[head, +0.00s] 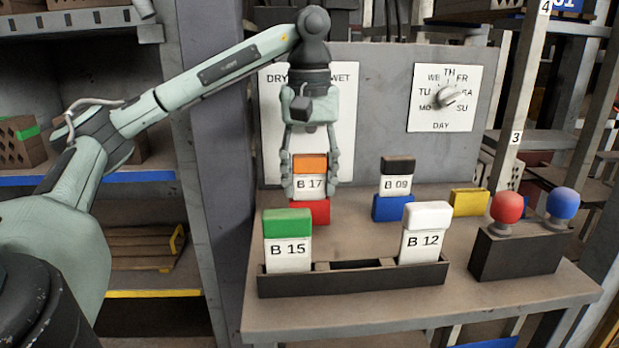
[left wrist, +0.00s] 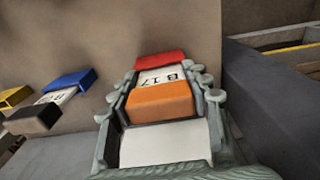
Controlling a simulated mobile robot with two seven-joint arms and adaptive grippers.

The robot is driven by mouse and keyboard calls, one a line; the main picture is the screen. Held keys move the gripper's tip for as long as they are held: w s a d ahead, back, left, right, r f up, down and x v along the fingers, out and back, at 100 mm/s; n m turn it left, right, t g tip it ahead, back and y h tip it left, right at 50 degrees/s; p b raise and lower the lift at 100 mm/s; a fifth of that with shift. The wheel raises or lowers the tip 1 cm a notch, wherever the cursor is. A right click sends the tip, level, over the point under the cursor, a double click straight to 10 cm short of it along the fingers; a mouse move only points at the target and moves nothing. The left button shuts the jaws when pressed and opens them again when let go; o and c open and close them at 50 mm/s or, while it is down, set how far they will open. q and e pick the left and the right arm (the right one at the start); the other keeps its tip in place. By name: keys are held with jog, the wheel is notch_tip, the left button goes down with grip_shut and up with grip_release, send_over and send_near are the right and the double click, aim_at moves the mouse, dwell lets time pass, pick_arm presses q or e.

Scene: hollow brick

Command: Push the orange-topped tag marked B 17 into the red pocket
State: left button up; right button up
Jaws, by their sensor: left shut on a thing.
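The orange-topped tag marked B 17 (head: 310,165) stands upright at the red pocket (head: 316,211), its lower end at the pocket's top. My left gripper (head: 311,190) points down with its fingers on both sides of the tag, shut on it. In the left wrist view the orange top (left wrist: 160,101) lies between the fingers, with the red pocket (left wrist: 160,60) just beyond the white face. How deep the tag sits in the pocket cannot be told. My right gripper is not in view.
The black-topped B 09 tag (head: 397,175) stands in the blue pocket (head: 393,208); a yellow pocket (head: 469,202) is right of it. Green-topped B 15 (head: 288,240) and white-topped B 12 (head: 426,233) stand in a dark rack (head: 352,280) in front. A box with red and blue knobs (head: 515,252) stands right.

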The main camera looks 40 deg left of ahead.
pick_arm(q)
jog(key=shift+f, duration=0.35)
jog(key=o, duration=1.2)
jog(key=shift+r, duration=0.2)
jog(key=shift+r, duration=5.85)
